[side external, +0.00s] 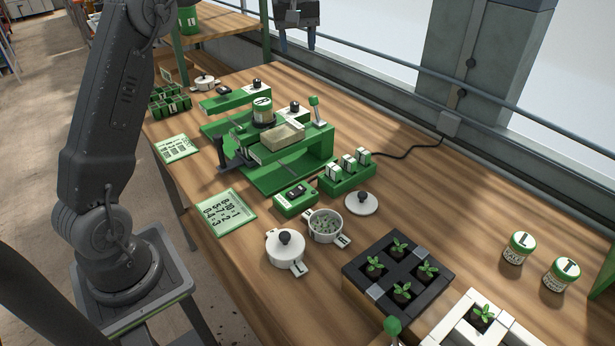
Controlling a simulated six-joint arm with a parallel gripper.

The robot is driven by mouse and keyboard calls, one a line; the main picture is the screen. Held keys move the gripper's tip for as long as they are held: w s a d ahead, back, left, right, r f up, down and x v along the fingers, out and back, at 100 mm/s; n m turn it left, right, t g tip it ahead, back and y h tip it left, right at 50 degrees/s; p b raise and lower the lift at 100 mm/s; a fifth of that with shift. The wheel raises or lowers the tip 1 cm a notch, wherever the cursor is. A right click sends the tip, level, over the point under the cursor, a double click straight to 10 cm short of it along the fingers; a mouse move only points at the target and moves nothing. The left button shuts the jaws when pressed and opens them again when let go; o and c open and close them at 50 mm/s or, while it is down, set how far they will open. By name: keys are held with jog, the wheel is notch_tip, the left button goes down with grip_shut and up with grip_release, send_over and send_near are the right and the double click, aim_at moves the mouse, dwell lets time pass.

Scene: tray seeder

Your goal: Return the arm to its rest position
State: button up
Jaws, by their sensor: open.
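My gripper (298,43) shows at the top edge of the side external view. Its two fingers point down and stand apart, with nothing between them. It hangs in the air over the far side of the bench (440,200), beyond the green seeder machine (290,160), and appears to touch nothing. My arm rises at the left and leaves the picture at the top, so the links between it and the gripper are hidden.
A lidded white pot (285,250), an open pot of green bits (325,226) and a loose lid (361,203) stand mid-bench. A black seedling tray (385,307) is in front. Two labelled jars (518,248) (561,275) stand right. A railing (480,93) runs behind.

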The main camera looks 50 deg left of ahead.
jog(key=s+d+r+m+t, duration=0.1)
jog(key=s+d+r+m, duration=0.3)
jog(key=s+d, duration=0.45)
jog(key=s+d+f+m+t, duration=0.1)
jog(key=s+d+f+m, duration=0.1)
jog(key=s, duration=0.5)
jog(key=s+d+f+m+t, duration=0.1)
jog(key=s+d+f+m, duration=0.2)
jog(key=s, duration=0.4)
jog(key=s+d+f+m+t, duration=0.1)
jog(key=s+d+f+m, duration=0.2)
jog(key=s+d, duration=0.3)
jog(key=shift+s+f+t, duration=0.3)
jog(key=shift+s+f, duration=0.35)
jog(key=shift+s, duration=0.15)
